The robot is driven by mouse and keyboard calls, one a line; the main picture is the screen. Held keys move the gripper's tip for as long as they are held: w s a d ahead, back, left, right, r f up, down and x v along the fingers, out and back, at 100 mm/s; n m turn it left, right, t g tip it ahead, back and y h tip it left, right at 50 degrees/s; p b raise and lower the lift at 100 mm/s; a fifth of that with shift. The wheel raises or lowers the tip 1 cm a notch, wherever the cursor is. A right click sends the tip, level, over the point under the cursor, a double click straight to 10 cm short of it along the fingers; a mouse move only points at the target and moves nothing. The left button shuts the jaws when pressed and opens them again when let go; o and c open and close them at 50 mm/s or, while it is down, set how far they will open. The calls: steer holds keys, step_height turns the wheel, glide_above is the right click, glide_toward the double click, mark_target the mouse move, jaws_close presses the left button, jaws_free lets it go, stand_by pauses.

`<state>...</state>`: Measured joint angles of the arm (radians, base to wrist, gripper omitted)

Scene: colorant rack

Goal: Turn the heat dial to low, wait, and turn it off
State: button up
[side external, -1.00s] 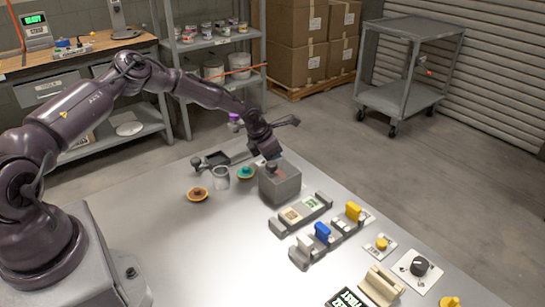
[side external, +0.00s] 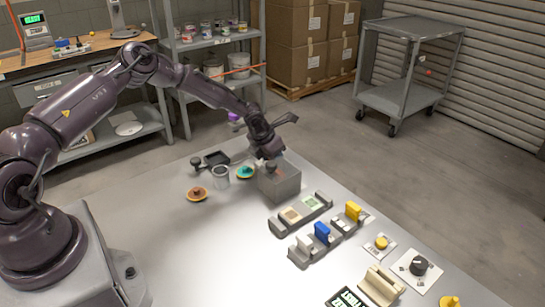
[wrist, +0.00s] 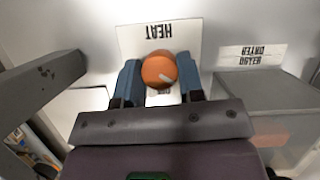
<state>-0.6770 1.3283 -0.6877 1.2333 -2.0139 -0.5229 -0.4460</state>
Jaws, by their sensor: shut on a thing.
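The heat dial (wrist: 156,66) is a round orange knob with a short white mark toward its lower right in the wrist view. It sits in front of a white plate (wrist: 135,37) lettered HEAT, which reads upside down. A smaller word below the dial is partly hidden. My gripper (wrist: 160,82) has its blue fingers on the left and right sides of the dial, shut on it. In the side view my gripper (side external: 270,157) is low at the grey box (side external: 281,184); the dial cannot be made out clearly there.
A grey box with an upside-down label (wrist: 250,57) stands right of the dial in the wrist view. A glass beaker (side external: 219,177), a teal dish (side external: 245,172) and an orange dish (side external: 197,194) are left of the grey box. Racks with blocks (side external: 301,214) lie to its right.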

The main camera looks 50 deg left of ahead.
steer(key=o, duration=0.9)
steer(key=v, duration=1.3)
steer(key=shift+w, duration=0.1)
